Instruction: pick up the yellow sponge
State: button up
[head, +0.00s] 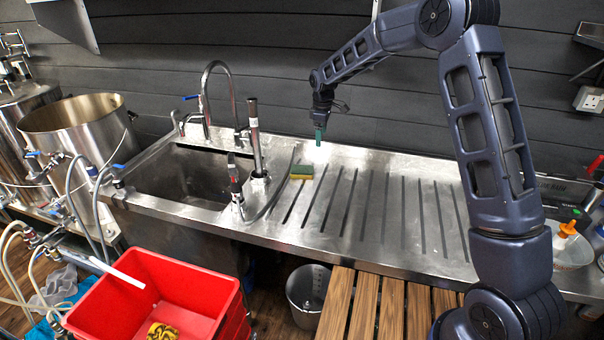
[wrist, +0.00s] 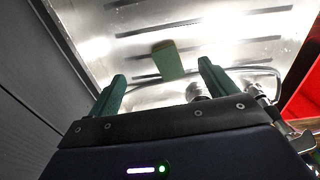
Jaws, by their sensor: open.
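The yellow sponge (head: 302,172) has a green layer and lies on the steel drainboard (head: 350,235), just right of the sink and its hose. In the wrist view the sponge (wrist: 168,60) shows its green face, ahead of the gap between my fingertips. My gripper (head: 319,135) is above the drainboard near the back wall, pointing down, to the right of and behind the sponge. Its two green fingers (wrist: 160,75) are apart with nothing between them. The gripper and the sponge are not touching.
The sink (head: 185,180) with tall tap (head: 208,85) and a flexible hose stands left of the sponge. A red crate (head: 165,290) is in front of the sink. A steel pot (head: 85,125) stands at left. The ribbed drainboard right of the sponge is clear.

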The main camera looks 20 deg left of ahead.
jog(key=n, duration=0.2)
send_over(302, 169)
notch_tip(302, 169, down, 7)
jog(key=f, duration=0.4)
jog(key=shift+s+f, duration=0.2)
jog(key=shift+f, duration=0.05)
jog(key=shift+w+f, duration=0.15)
jog(key=shift+f, duration=1.35)
jog(key=shift+w+f, duration=0.15)
jog(key=shift+f, duration=1.35)
jog(key=c, duration=1.1)
